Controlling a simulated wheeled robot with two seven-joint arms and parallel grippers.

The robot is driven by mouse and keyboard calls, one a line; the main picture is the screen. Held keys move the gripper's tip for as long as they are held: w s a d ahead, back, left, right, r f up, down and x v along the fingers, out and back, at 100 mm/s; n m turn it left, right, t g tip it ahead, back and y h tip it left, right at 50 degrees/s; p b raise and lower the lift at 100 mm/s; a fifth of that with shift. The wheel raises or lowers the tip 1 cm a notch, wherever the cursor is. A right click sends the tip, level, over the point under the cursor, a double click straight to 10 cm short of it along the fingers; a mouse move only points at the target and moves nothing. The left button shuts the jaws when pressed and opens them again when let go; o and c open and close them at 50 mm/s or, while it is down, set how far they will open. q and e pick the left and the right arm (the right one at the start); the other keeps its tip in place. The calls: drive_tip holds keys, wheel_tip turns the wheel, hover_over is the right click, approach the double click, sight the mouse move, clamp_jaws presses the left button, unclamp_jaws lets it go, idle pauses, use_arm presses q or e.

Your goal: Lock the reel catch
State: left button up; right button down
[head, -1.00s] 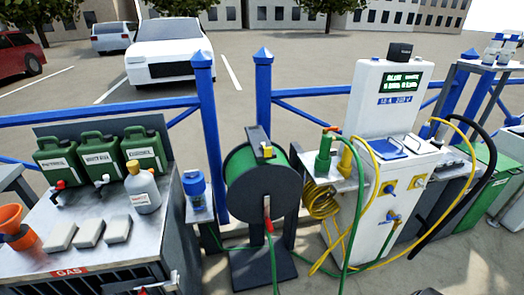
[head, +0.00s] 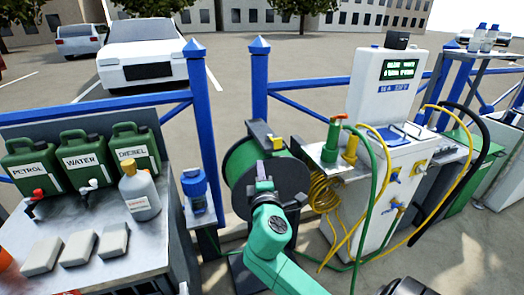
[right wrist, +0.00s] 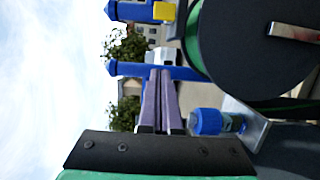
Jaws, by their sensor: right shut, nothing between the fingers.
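The hose reel (head: 240,163) stands at the middle, with a dark round side disc and green hose behind it. A yellow catch (head: 277,142) sits at the top of its dark frame; whether it is locked I cannot tell. My right gripper (head: 262,170) is in front of the disc in the head view, below the catch, and hides part of the disc. Its purple fingers (right wrist: 161,74) are together and empty. In the right wrist view, which is turned sideways, the yellow catch (right wrist: 165,11) and the reel disc (right wrist: 250,55) show apart from the fingertips. My left gripper is not in view.
Blue fence posts (head: 259,85) stand behind the reel. A blue-capped bottle (head: 194,185) is left of it. A white pump unit (head: 385,175) with yellow and green hoses is to the right. A counter with green canisters (head: 85,152) is at left.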

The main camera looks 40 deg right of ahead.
drive_tip(key=shift+s+d+r, duration=0.1)
drive_tip(key=shift+s+r, duration=0.05)
drive_tip(key=shift+r, duration=0.2)
drive_tip(key=w+d, duration=0.2)
drive_tip(key=d, duration=0.1)
drive_tip(key=w+d+p, duration=0.1)
drive_tip(key=w+d, duration=0.1)
drive_tip(key=d, duration=0.1)
drive_tip(key=w+d+p, duration=0.1)
drive_tip(key=w+d, duration=0.2)
drive_tip(key=shift+d, duration=0.1)
drive_tip(key=shift+w, duration=0.1)
drive_tip(key=shift+s+d+n+t+y, duration=0.25)
drive_tip(key=shift+n+t+y, duration=0.05)
